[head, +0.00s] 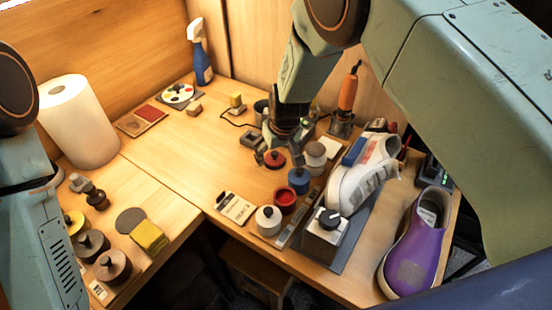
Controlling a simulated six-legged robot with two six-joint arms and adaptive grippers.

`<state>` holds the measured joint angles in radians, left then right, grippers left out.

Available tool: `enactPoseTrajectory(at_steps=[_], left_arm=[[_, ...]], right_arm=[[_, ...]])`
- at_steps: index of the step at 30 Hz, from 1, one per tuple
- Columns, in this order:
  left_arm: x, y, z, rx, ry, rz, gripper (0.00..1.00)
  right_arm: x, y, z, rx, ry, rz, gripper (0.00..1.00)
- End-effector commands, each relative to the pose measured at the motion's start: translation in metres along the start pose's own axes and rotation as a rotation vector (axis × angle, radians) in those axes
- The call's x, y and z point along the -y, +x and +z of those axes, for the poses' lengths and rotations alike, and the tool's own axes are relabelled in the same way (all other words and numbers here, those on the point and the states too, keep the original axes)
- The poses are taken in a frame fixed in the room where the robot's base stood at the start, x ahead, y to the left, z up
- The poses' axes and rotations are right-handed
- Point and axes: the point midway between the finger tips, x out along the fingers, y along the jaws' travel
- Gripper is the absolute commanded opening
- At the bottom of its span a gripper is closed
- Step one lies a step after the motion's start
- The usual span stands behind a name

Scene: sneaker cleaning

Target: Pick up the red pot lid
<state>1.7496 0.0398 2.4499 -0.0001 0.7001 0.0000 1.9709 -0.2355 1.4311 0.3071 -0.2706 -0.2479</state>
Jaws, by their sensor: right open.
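The red pot lid (274,159) is a small round red disc with a dark knob, lying on the wooden table. The open red pot (286,199) stands in front of it, among other small pots. My right gripper (279,156) points down over the lid, with its fingers apart around the lid's place. The gripper hides the area just behind the lid. I cannot tell whether a finger touches the lid.
A blue pot (298,180), a white pot (268,220) and a grey-white pot (315,155) crowd near the lid. A white sneaker (362,175) and a purple shoe (414,245) stand at right. The table left of the lid is mostly clear.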

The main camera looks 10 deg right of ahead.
Motion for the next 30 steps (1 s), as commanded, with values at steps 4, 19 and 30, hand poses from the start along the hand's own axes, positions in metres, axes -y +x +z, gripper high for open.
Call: enactPoseTrajectory(at_steps=[4, 19, 30], left_arm=[[0.000, 0.000, 0.000, 0.000, 0.000, 0.000, 0.21], [0.000, 0.000, 0.000, 0.000, 0.000, 0.000, 0.21], [0.000, -0.004, 0.000, 0.000, 0.000, 0.000, 0.21]], right_arm=[[0.000, 0.000, -0.002, -0.001, 0.000, 0.000, 0.73], [0.000, 0.000, -0.002, 0.000, 0.000, 0.000, 0.35], [-0.001, -0.024, -0.010, -0.004, -0.002, 0.001, 0.35]])
